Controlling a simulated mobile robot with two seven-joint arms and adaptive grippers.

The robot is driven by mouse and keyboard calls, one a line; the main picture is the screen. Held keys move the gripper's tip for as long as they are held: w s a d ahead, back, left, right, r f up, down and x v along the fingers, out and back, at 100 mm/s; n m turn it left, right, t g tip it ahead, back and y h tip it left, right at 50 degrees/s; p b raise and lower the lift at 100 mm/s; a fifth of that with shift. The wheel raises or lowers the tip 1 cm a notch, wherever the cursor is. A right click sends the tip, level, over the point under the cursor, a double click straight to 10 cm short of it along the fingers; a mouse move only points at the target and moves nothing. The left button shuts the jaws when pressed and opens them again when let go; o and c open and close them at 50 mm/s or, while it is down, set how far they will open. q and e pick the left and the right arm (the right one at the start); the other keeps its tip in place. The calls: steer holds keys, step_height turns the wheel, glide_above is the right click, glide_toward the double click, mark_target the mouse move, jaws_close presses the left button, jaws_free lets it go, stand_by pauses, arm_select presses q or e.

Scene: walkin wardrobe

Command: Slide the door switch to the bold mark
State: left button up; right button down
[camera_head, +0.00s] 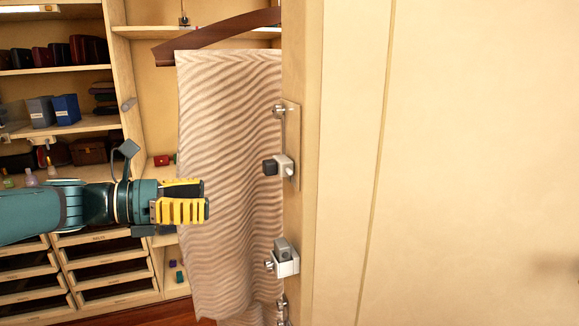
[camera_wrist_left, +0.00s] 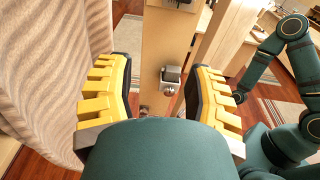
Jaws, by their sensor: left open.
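My left gripper (camera_head: 206,201) has yellow, ribbed fingers and comes in from the left, short of the panel edge. In the left wrist view its fingers (camera_wrist_left: 161,65) are spread apart with nothing between them. On the wooden panel edge (camera_head: 298,220), a small light slider block with a dark knob (camera_head: 270,167) sits low on a narrow metal plate (camera_head: 291,125). A second grey block (camera_head: 286,262) is fixed lower; a similar block (camera_wrist_left: 171,76) shows beyond the fingers in the wrist view. I cannot tell for sure which is the door switch. No bold mark is legible.
A beige wavy cloth (camera_head: 225,130) hangs from a dark wooden hanger (camera_head: 215,36) close to the panel edge and gripper. Shelves with boxes and drawers (camera_head: 110,268) stand at the left. A broad, plain panel (camera_head: 470,150) fills the right. My right arm links show in the wrist view.

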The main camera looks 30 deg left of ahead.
arm_select(q)
steer(key=h, duration=0.1)
glide_toward(263, 162)
steer(key=s+a+f, duration=0.1)
steer(key=s+a, duration=0.1)
steer(key=t, duration=0.1)
steer(key=x, duration=1.3)
steer(key=shift+d+r, duration=0.25)
steer(key=shift+d, duration=0.25)
steer(key=shift+s+a, duration=0.1)
jaws_close()
